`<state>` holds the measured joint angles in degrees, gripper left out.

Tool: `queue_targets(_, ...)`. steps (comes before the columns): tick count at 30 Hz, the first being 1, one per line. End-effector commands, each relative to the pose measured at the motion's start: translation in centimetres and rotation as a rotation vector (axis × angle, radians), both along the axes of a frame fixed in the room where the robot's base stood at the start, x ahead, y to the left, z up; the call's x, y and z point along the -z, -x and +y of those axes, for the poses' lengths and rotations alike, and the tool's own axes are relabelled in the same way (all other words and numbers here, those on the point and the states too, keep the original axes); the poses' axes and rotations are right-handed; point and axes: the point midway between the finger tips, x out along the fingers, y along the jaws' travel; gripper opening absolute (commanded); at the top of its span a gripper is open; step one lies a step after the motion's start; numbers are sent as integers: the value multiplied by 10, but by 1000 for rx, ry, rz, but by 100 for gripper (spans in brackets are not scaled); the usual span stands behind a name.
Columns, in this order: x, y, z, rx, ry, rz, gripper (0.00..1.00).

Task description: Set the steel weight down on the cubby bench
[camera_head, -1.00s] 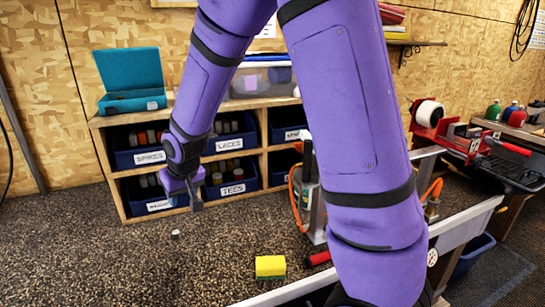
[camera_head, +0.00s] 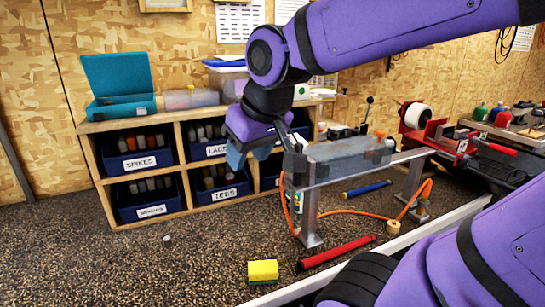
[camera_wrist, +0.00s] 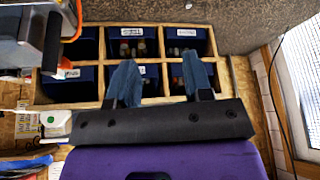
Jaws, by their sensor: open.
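A small grey cylinder, which looks like the steel weight (camera_head: 167,241), stands on the speckled floor in front of the cubby bench (camera_head: 105,208). I cannot make it out in the wrist view. The wooden bench holds labelled blue bins and shows in the wrist view (camera_wrist: 152,101) too. My gripper (camera_head: 248,158) is open and empty, its blue fingers pointing down in front of the bench's right part. In the wrist view my gripper (camera_wrist: 160,78) has its fingers wide apart, with bins beyond them. My gripper is up and to the right of the cylinder, well apart from it.
A teal open box (camera_head: 120,88) and a clear bin (camera_head: 192,99) stand on the bench top. A metal-legged stand (camera_head: 310,215) with an orange hose is right of my gripper. A yellow sponge (camera_head: 263,271) and a red tube (camera_head: 337,252) lie in front. The left floor is clear.

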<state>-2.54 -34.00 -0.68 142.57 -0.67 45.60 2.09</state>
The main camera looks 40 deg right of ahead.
Motion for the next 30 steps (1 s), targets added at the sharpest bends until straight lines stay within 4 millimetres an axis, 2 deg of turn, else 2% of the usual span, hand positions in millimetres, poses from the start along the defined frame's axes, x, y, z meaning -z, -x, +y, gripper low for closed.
queue_targets(1, -4, 13, -2, 3, 2, -9, 46)
queue_targets(3, -6, 28, -3, 5, 4, -10, 46)
queue_targets(9, -8, 53, -5, 6, 8, -12, 46)
queue_targets(30, -8, 56, -5, 6, 8, -11, 46)
